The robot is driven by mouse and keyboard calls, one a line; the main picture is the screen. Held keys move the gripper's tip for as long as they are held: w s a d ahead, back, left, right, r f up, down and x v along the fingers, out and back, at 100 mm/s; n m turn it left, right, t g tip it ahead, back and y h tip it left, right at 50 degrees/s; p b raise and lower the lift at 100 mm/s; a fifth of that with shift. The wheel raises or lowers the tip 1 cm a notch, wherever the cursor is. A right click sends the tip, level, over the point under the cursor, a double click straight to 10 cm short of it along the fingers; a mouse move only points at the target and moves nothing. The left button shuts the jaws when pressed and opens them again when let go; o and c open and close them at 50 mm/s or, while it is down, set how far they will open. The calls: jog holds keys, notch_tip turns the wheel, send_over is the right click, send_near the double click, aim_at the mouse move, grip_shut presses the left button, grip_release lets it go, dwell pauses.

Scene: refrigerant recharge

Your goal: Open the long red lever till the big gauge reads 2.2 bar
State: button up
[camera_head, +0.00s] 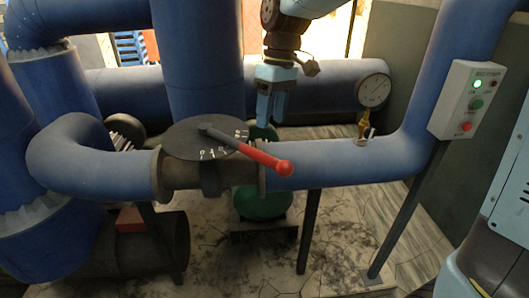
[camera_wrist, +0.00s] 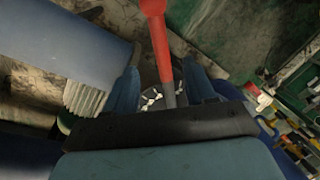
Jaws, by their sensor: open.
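The long lever (camera_head: 262,158) has a grey arm and a red end with a round knob. It reaches from a dark round dial plate (camera_head: 180,139) with white marks on the blue pipe toward the lower right. The big gauge (camera_head: 374,90) has a white face on a brass stem; its reading is too small to make out. My gripper (camera_head: 270,120) is open and empty, pointing down just above and behind the lever in the head view. In the wrist view, the lever (camera_wrist: 158,45) runs between the two spread fingers of my gripper (camera_wrist: 160,88), apparently touching neither; its depth there is unclear.
A control box (camera_head: 466,98) with a lit green lamp, a green button and a red button is on the right. A small valve handle (camera_head: 369,135) is below the gauge. A green vessel (camera_head: 263,203) stands under the pipe. Thick blue pipes (camera_head: 195,60) crowd the left and back.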

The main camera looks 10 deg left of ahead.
jog(key=f, duration=0.3)
jog(key=s+f, duration=0.1)
jog(key=f, duration=0.2)
jog(key=a+f, duration=0.1)
jog(key=f, duration=0.3)
jog(key=shift+s+f, duration=0.1)
jog(key=shift+s, duration=0.25)
jog(key=shift+c, duration=0.4)
grip_shut()
